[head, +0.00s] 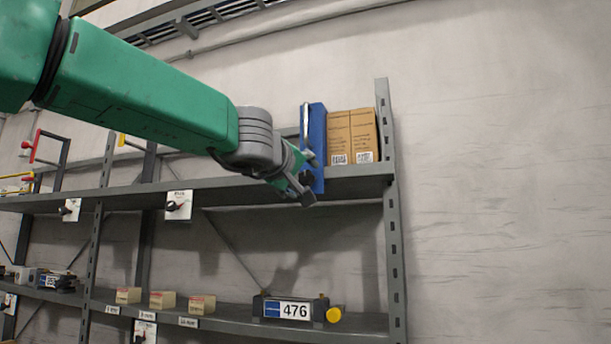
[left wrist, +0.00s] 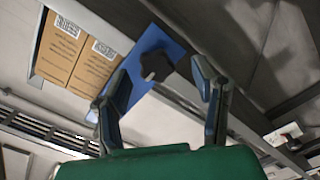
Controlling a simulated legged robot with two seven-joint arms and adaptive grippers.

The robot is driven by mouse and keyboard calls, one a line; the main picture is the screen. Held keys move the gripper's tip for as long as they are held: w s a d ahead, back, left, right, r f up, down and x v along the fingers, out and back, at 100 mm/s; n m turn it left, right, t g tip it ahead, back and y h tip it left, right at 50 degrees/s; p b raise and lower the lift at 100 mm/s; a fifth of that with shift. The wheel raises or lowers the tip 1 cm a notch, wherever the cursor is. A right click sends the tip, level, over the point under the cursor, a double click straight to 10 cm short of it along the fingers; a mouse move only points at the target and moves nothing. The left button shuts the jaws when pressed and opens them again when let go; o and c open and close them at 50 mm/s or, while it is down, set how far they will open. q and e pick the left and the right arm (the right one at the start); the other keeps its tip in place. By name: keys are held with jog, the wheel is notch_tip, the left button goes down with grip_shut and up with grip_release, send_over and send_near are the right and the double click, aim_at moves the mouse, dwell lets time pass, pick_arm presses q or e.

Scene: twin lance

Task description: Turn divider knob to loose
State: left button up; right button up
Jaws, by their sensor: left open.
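The blue divider (head: 317,125) stands upright on the upper shelf, left of two cardboard boxes. In the left wrist view the divider (left wrist: 178,48) shows as a blue panel with a dark knob (left wrist: 155,66) on its face. My left gripper (head: 309,180) is at the divider's lower front. In the left wrist view its two fingers (left wrist: 160,77) are spread, with the knob between and just beyond the tips. I cannot tell whether either finger touches the knob. In the head view the gripper hides the knob. My right gripper is not in view.
Two cardboard boxes (head: 352,135) stand right of the divider by the rack post (head: 391,200). The upper shelf edge (head: 350,183) runs close to the gripper. White plates with dark knobs (head: 178,205) hang along it.

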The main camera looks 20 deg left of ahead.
aim_at(305, 178)
pick_arm(q)
jog(key=shift+a+r, duration=0.1)
jog(key=shift+r, duration=0.2)
jog(key=shift+w+f+p, duration=0.1)
jog(key=shift+w+p, duration=0.25)
jog(key=shift+w, duration=1.1)
jog(key=shift+w+d+f, duration=0.1)
jog(key=shift+w+d, duration=0.1)
jog(key=shift+d, duration=0.1)
jog(key=shift+s, duration=0.2)
jog(key=shift+c, duration=0.8)
jog(key=shift+a, duration=0.1)
jog(key=c, duration=1)
